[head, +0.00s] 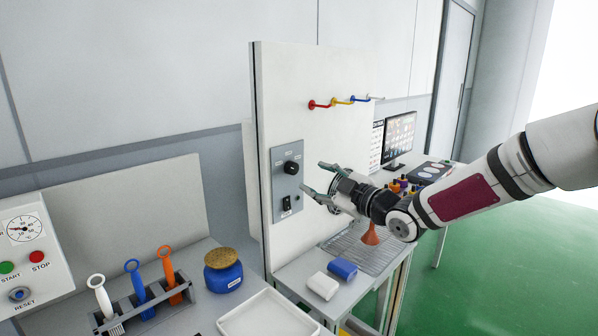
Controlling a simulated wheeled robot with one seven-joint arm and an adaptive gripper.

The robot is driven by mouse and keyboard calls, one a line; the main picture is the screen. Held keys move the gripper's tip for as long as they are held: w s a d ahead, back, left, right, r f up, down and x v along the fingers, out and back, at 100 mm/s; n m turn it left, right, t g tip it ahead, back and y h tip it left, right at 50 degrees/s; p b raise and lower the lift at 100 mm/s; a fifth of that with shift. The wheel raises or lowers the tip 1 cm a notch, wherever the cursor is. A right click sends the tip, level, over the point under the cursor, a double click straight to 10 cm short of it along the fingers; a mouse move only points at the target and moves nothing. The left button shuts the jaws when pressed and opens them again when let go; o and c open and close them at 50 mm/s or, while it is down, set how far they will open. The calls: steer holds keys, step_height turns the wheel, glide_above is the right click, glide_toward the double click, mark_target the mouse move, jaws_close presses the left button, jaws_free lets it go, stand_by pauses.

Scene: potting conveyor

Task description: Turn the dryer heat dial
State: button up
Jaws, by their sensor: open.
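The heat dial appears to be the round black knob (291,168) on the upper part of a grey control plate (282,205). The plate is fixed to an upright white panel (325,150). A black rocker switch (286,203) sits on the plate below the knob. My gripper (315,178) is open and empty. Its fingers point left towards the plate, one higher and one lower, just right of the knob in the picture. The knob is in plain view and I see no finger touching it. The gap in depth is hard to tell.
A blue jar (223,275) with a cork-like lid, a tool rack (150,308) and a white tray (268,316) stand at the lower left. A white block (322,286) and a blue block (343,269) lie below my gripper. Coloured hooks (340,101) stick out above it.

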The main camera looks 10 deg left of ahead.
mark_target(294, 169)
steer(key=x, duration=0.8)
steer(key=shift+a, duration=0.2)
steer(key=c, duration=1.2)
